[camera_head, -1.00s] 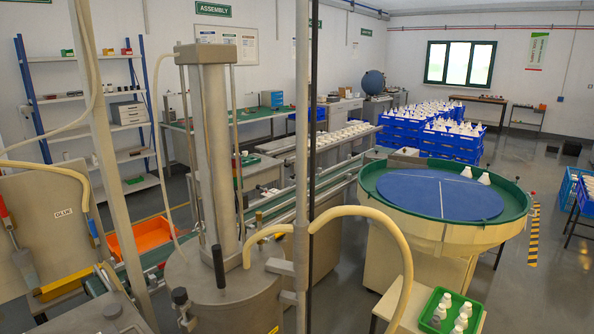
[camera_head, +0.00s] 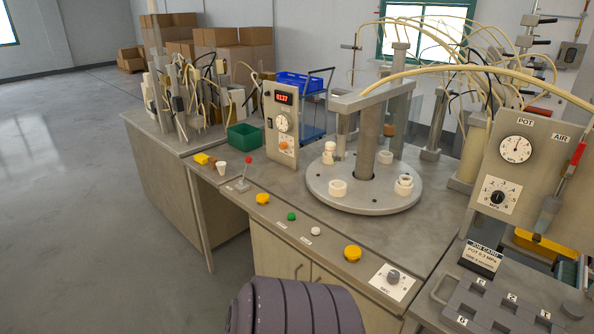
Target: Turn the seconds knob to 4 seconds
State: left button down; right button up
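A grey knob (camera_head: 393,276) sits on a white dial plate at the front right of the bench top. The marks and label on the plate are too small to read, so I cannot tell its setting. A job card (camera_head: 481,257) stands to its right; its small print seems to give a pot pressure and a time in seconds. A black knob (camera_head: 498,197) with a numbered dial is on the pot panel, below a round gauge (camera_head: 515,149). A ribbed dark part of my own body shows at the bottom centre. Neither gripper is in view.
A round turntable (camera_head: 330,195) with white fittings and a central column stands behind the knob. Yellow buttons (camera_head: 352,253), a green button (camera_head: 291,216) and a red-tipped lever (camera_head: 247,163) line the bench front. A grey slotted block (camera_head: 500,310) lies at lower right. Open floor is left.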

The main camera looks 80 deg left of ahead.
aim_at(392, 277)
jog(key=u, duration=2.7)
